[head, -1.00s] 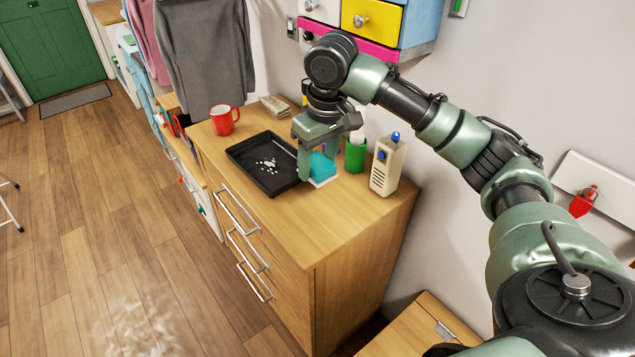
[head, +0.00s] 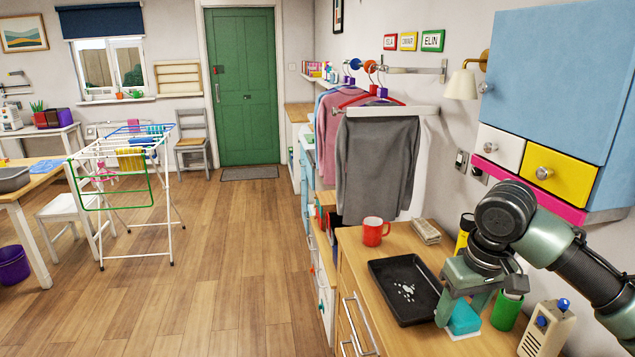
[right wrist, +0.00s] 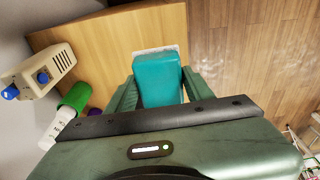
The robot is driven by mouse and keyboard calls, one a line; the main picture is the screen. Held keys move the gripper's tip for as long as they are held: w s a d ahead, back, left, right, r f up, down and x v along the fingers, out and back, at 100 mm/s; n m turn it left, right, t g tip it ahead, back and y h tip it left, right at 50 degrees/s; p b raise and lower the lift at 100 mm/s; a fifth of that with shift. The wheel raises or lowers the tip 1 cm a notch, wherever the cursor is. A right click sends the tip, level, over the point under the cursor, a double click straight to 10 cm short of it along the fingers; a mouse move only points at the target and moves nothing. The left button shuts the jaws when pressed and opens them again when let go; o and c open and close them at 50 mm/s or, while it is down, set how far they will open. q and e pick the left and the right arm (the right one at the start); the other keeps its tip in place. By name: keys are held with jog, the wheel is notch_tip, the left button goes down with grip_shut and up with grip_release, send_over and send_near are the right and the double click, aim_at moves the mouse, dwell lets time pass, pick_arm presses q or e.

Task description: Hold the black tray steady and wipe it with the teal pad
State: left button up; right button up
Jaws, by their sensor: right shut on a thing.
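The black tray (head: 393,281) lies on the wooden dresser top, with a patch of small white bits near its middle. My right gripper (head: 459,301) is just right of the tray, pointing down. It is shut on the teal pad (head: 464,318), which also shows between the fingers in the right wrist view (right wrist: 157,78). The pad is apart from the white bits. My left gripper is not in view.
A red mug (head: 375,232) and a folded cloth (head: 426,231) stand behind the tray. A green cup (head: 506,312) and a beige device with a blue knob (head: 546,328) are close right of my gripper. Wall cabinets (head: 560,100) hang above.

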jog(key=s+a+f+m, duration=0.1)
jog(key=s+a, duration=0.9)
jog(key=a, duration=0.1)
jog(key=shift+a+f, duration=0.15)
jog(key=shift+f, duration=0.25)
jog(key=shift+f, duration=0.1)
